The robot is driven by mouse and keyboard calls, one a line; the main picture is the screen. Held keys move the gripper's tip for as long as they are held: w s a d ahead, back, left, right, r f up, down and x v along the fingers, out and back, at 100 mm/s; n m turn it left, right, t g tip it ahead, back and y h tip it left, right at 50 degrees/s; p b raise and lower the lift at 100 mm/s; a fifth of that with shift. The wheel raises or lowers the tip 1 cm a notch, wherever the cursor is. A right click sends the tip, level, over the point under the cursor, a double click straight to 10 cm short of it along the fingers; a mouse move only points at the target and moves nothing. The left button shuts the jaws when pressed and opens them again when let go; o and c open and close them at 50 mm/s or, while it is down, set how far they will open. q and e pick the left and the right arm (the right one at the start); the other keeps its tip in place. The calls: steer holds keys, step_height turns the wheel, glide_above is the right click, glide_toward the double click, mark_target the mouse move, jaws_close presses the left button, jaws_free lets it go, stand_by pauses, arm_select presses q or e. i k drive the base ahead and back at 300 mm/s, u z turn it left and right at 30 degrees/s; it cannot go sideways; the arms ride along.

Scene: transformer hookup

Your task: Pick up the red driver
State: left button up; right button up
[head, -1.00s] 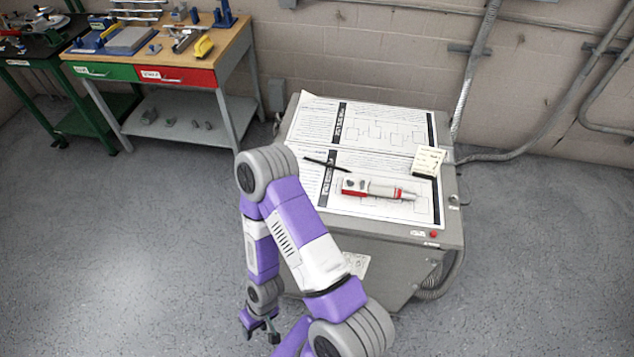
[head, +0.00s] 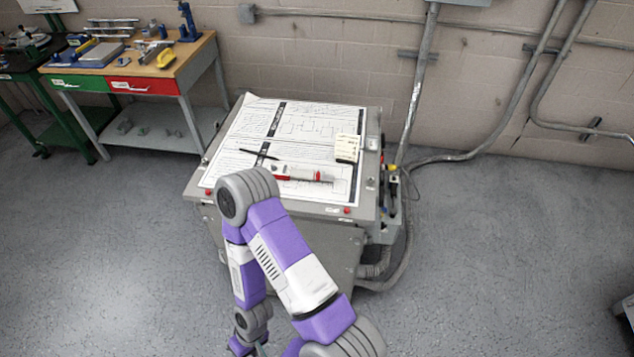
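I cannot clearly make out a red driver. Several slim tools (head: 392,190) sit upright at the cabinet's right side, too small to tell apart; hints of red and yellow show among them. A white and red hand tool (head: 302,173) lies on the printed sheets on top of the grey cabinet (head: 335,213). My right gripper is out of view.
A dark pen (head: 260,154) and a yellowish notepad (head: 347,148) lie on the sheets. A workbench (head: 190,62) with tools stands at the back left. Conduits run along the wall, and a hose hangs at the cabinet's right. The floor to the right is largely clear.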

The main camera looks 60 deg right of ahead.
mark_target(311, 176)
steer(key=z, duration=1.15)
